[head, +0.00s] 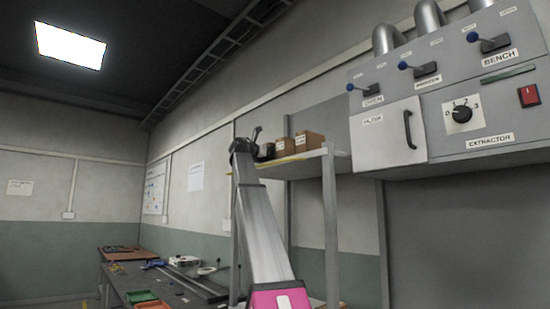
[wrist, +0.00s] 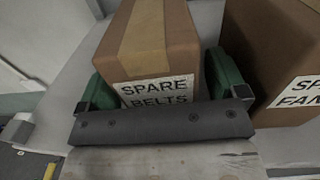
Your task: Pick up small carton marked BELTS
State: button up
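The small carton marked SPARE BELTS (wrist: 165,55) is brown with a tape strip along its top. In the wrist view it is between the two green fingers of my gripper (wrist: 158,88), one finger at each side. The fingers are very close to its sides, but I cannot tell whether they press on it. The dark palm bar hides the lower part of its label. In the head view my gripper (head: 253,140) is at the left end of a high shelf, by small brown cartons. The labels there are too small to read.
A larger carton marked SPARE FAN (wrist: 275,60), its label cut off, stands close to the right finger. The shelf (head: 325,155) has a post at its front. A grey extractor panel (head: 450,90) is to the right. A low workbench (head: 125,280) is at lower left.

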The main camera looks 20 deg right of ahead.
jog(key=c, duration=1)
jog(key=shift+r, duration=0.1)
